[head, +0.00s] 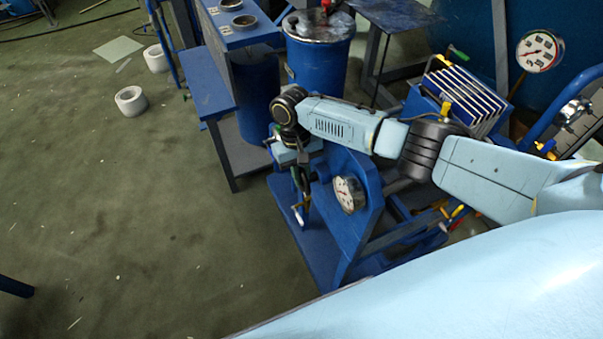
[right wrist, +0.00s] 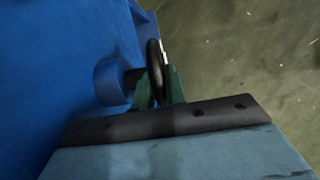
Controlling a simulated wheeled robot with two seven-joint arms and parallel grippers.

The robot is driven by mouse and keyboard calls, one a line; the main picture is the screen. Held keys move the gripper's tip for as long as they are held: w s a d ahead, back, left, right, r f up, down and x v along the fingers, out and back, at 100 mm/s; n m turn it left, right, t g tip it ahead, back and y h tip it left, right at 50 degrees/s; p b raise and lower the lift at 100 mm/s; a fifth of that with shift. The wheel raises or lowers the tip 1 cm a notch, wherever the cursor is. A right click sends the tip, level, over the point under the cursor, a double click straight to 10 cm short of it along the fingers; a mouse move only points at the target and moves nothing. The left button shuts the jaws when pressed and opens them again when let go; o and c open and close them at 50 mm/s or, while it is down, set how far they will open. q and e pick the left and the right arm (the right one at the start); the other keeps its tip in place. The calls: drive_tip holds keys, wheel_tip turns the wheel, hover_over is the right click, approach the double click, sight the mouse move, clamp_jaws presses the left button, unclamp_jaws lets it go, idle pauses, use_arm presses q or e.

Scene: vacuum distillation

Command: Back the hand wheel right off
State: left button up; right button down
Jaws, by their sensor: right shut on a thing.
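The hand wheel (right wrist: 154,68) shows in the right wrist view as a thin dark ring, seen nearly edge-on. A short dark stem (right wrist: 133,78) lies between it and a round blue boss (right wrist: 108,82) on a blue body. My right gripper (right wrist: 159,84) has its green fingers on either side of the wheel's rim and is shut on it. In the head view, my right gripper (head: 300,180) points down beside the blue stand; the wheel is hard to make out there. My left gripper is not in view.
A pressure gauge (head: 348,194) sits on the blue stand (head: 366,185), close to my right gripper. A blue drum (head: 318,65) and a blue bench (head: 205,85) stand behind. White rings (head: 131,101) lie on the floor. The floor to the left is mostly clear.

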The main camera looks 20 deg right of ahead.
drive_tip(key=c, duration=1.9)
unclamp_jaws()
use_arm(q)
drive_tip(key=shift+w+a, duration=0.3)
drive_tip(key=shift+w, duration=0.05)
use_arm(e)
drive_tip(key=o, duration=0.5)
drive_tip(key=shift+c, duration=0.2)
